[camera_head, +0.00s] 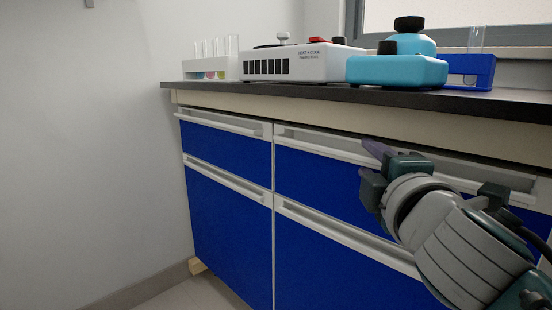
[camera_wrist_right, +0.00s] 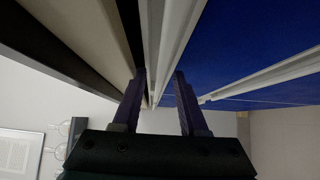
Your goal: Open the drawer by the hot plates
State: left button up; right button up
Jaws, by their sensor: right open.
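The upper right blue drawer (camera_head: 318,172) lies under the bench top, below the hot plates, and looks shut. Its long pale handle (camera_head: 315,140) runs along its top edge. My right gripper (camera_head: 370,165) is at the drawer front, close to this handle. In the right wrist view my right gripper (camera_wrist_right: 161,76) is open, with its two purple fingers on either side of the pale handle rail (camera_wrist_right: 172,45). I cannot tell whether a finger touches it. A white hot plate device (camera_head: 290,66) and a light blue one (camera_head: 397,71) stand on the bench. My left gripper is not in view.
Another blue drawer (camera_head: 225,142) sits to the left, with blue lower fronts (camera_head: 228,215) beneath. The dark bench top (camera_head: 340,96) overhangs the drawers. A tube rack (camera_head: 210,68) and a blue rack (camera_head: 470,72) stand on it. The floor at lower left is clear.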

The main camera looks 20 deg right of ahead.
grip_shut()
dwell(1.3)
